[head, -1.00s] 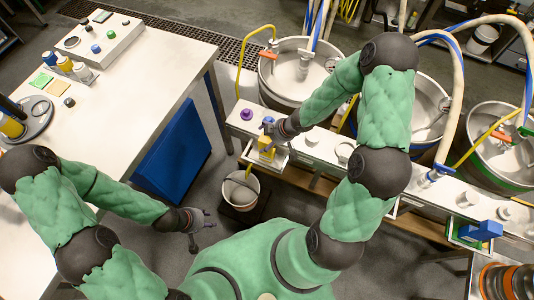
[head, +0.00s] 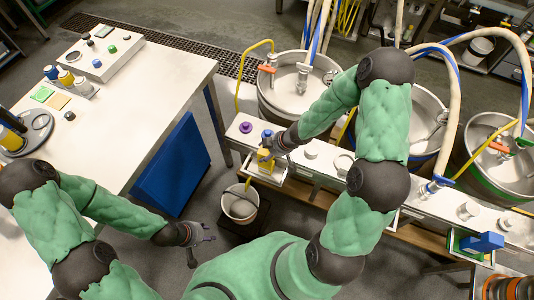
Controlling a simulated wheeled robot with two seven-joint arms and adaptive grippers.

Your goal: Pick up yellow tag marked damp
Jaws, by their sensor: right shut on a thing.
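My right gripper (head: 270,150) reaches down at the left end of the white counter, over a small white tray. It is shut on a small yellow piece (head: 265,162), which looks like the yellow tag. The writing on it is too small to read, and the gripper partly hides it. A blue part shows right beside the fingers. I cannot tell whether the piece is clear of the tray. My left gripper (head: 204,233) hangs low left of the bucket, empty, its fingers apart.
A bucket (head: 240,210) stands on the floor below the counter's left end. Steel kettles with hoses stand behind the counter (head: 415,203). The white table (head: 120,120) at left holds green and yellow cards.

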